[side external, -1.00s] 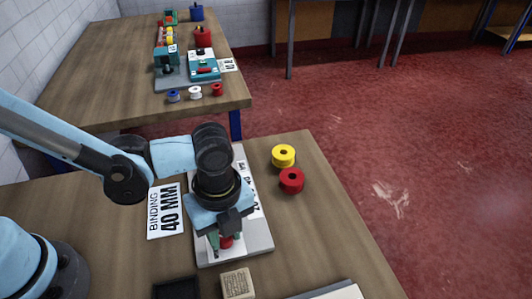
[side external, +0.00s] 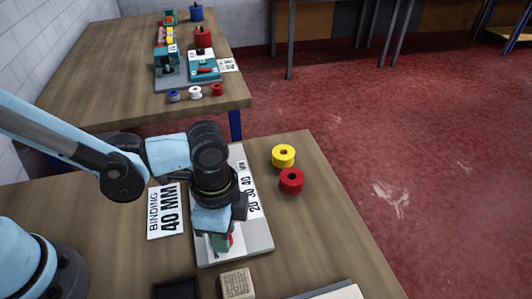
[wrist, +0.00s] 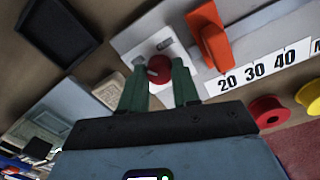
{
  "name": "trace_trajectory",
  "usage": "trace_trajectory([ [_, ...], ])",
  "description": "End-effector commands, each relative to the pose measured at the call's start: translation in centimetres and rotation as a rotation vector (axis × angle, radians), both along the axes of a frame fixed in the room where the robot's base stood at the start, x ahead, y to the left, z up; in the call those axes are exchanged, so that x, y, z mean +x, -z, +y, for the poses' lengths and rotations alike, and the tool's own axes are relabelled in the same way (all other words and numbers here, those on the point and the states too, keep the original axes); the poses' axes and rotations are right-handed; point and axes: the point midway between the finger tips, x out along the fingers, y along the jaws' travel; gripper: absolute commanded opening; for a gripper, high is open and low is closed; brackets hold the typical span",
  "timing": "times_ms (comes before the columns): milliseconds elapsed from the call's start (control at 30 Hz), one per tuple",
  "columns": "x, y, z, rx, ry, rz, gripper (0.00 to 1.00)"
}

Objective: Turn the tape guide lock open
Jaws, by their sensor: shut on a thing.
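The tape guide lock, a red round knob (wrist: 181,73) with grey metal parts beside it, sits on a pale plate (wrist: 127,41). My gripper (wrist: 160,82) has its two green fingers on either side of the knob, shut on it. In the side external view my gripper (side external: 222,242) points down over the grey base plate (side external: 262,242), and the knob is mostly hidden there. An orange tape guide (wrist: 213,40) stands beside the lock, along a white scale reading 20, 30, 40 (wrist: 257,72).
A card reads "BINDING 40 MM" (side external: 167,211). A yellow spool (side external: 283,156) and a red spool (side external: 291,180) stand right of the base plate. A dark tray (side external: 176,289) and a beige block (side external: 237,283) lie at the front. A second bench (side external: 110,75) stands behind.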

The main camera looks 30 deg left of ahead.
Motion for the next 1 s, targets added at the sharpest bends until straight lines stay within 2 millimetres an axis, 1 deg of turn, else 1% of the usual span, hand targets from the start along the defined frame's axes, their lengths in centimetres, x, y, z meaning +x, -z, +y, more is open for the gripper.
trace_trajectory([
  [200,-0.03,-0.01,0.02,0.000,-0.124,0.001,0.00],
  [400,-0.02,0.00,0.03,0.001,-0.187,0.001,0.00],
  [967,-0.02,0.00,0.03,0.001,-0.212,0.001,0.00],
  [1000,-0.02,0.00,0.03,0.001,-0.212,0.001,0.37],
])
